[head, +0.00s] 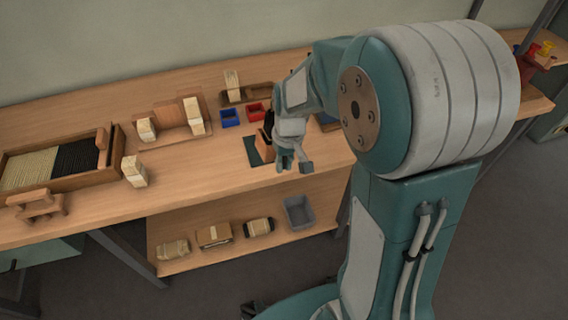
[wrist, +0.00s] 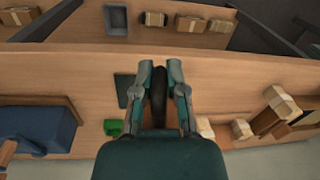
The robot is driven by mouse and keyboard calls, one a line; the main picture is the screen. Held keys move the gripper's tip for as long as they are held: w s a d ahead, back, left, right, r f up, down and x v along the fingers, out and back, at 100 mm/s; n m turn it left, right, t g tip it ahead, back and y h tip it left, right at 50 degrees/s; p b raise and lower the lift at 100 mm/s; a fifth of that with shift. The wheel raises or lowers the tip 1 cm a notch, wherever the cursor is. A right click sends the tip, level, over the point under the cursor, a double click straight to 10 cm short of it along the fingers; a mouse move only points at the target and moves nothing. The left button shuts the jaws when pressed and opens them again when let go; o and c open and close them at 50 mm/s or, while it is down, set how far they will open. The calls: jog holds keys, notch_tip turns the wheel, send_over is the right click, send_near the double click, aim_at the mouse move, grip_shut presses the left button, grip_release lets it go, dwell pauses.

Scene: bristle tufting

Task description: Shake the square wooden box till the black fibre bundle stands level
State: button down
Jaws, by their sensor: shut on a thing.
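The square wooden box (head: 264,146) is an orange-brown block at the middle of the bench, partly hidden behind my gripper (head: 292,164). The black fibre bundle (head: 269,121) rises above it as a dark upright shape. In the wrist view the bundle (wrist: 159,95) is a dark oblong between the two fingers of my gripper (wrist: 160,64). My gripper points down and is shut on the box. The box's wood is hard to tell from the bench there. I cannot tell whether the fibre ends are level, nor whether the box touches the bench.
A dark green mat (head: 252,151) lies by the box. Blue (head: 230,118) and red (head: 255,110) trays sit behind. Pale bundles (head: 194,115) and a divided fibre tray (head: 60,163) stand left. A grey bin (head: 299,213) is on the lower shelf. The bench's front middle is clear.

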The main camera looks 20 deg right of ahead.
notch_tip(320, 180, down, 3)
jog(key=shift+r, duration=1.55)
dwell(1.1)
dwell(0.3)
